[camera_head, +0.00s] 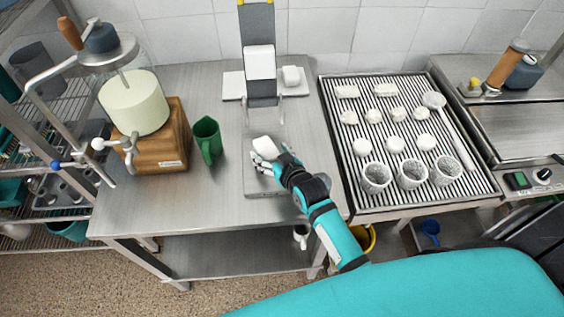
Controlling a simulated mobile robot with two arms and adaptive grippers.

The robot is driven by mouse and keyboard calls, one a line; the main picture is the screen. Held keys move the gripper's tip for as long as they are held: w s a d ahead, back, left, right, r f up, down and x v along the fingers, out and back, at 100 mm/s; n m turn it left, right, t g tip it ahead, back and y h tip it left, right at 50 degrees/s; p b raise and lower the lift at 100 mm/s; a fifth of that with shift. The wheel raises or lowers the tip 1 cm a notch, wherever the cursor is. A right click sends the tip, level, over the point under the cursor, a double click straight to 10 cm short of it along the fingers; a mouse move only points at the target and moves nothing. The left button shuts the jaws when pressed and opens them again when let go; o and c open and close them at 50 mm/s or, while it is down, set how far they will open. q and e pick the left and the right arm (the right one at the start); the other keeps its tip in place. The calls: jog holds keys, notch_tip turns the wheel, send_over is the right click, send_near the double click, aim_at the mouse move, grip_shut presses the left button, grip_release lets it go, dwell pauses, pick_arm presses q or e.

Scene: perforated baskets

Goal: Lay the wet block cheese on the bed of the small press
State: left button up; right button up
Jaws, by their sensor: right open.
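A white cheese block (264,145) sits at the far part of a grey metal plate (262,187) on the steel table. My right gripper (264,163) is open at the block's near side; I cannot tell whether its fingers touch it. A pale block (260,62) shows at the upright grey stand (257,22) at the back. A press-like device with a wooden base (166,150) and a clear cylinder holding a white mass (134,103) stands at the left. I cannot tell which of these is the small press. My left gripper is out of view.
A green jug (207,140) stands left of the plate. A ribbed drain tray (352,208) at the right holds several white cheeses and perforated baskets (411,175). Bare steel table (190,205) is free at the front left.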

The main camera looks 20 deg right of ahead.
jog(key=v, duration=0.8)
jog(key=shift+s+r+b, duration=0.25)
jog(key=shift+r+b, duration=0.1)
jog(key=shift+r, duration=0.05)
